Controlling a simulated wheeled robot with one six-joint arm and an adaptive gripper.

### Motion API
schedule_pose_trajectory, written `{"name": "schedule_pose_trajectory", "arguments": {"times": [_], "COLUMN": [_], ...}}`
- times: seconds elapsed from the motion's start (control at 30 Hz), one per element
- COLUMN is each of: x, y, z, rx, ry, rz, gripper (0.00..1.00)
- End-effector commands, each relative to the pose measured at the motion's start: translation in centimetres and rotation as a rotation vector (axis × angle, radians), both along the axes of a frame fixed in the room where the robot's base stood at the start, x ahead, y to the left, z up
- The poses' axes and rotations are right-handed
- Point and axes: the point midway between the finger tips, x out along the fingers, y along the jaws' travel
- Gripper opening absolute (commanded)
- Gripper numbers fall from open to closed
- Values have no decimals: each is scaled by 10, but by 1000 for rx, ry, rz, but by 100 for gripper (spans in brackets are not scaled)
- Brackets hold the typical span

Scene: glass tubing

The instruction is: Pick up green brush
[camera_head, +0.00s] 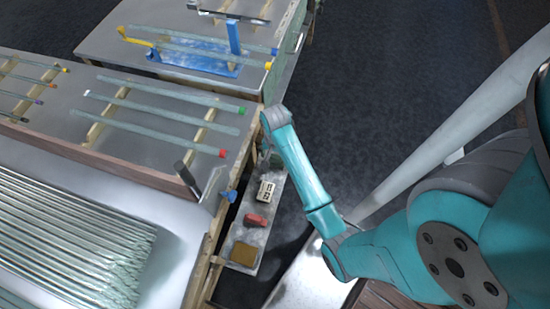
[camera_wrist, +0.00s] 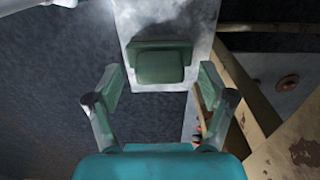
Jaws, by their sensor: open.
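The green brush (camera_wrist: 160,65) lies on a pale narrow shelf (camera_wrist: 196,20) in the wrist view, at the upper middle. It shows as a green block with a darker green bar along its far side. My gripper (camera_wrist: 160,80) is open, with its two fingers apart to the left and right of the brush's near part. No contact with the brush shows. In the head view my arm reaches over the far end of the shelf (camera_head: 268,238), and I cannot clearly make out the brush or my fingers there.
On the shelf in the head view are a white box with dark marks (camera_head: 266,190), a red item (camera_head: 255,220) and a tan block (camera_head: 243,254). Tables with glass tubes (camera_head: 160,112) stand to the left. A wooden beam (camera_wrist: 246,85) runs right of my gripper.

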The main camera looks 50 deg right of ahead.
Motion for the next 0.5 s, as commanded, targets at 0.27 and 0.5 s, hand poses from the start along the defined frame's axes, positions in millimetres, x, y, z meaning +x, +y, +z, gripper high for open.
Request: {"name": "schedule_pose_trajectory", "arguments": {"times": [0.27,0.5], "x": [0,0], "y": [0,0], "z": [-16,-16], "rx": [-1,-1], "ry": [-1,-1], "rz": [0,0], "gripper": [81,56]}}
